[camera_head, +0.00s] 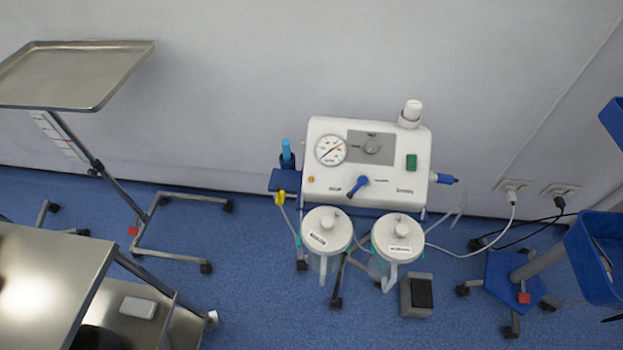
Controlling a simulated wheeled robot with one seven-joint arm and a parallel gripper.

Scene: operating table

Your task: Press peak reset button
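A white suction machine (322,192) stands upright on a wheeled stand against the wall. Its front panel carries a round dial gauge (330,150), a grey plate with a round knob (372,146), a green rocker switch (411,162), a small orange button (311,179) and a blue lever (358,187). The lettering on the panel is too small to read, so I cannot tell which control, if any, is the peak reset button. My gripper is not in view, and nothing touches the panel.
Two lidded jars (327,229) (398,237) hang below the machine; a foot pedal (417,296) is on the floor. A tray stand (120,95) and a steel table (45,285) are left. A blue-basket stand (590,265) and wall-plug cables (485,254) are right.

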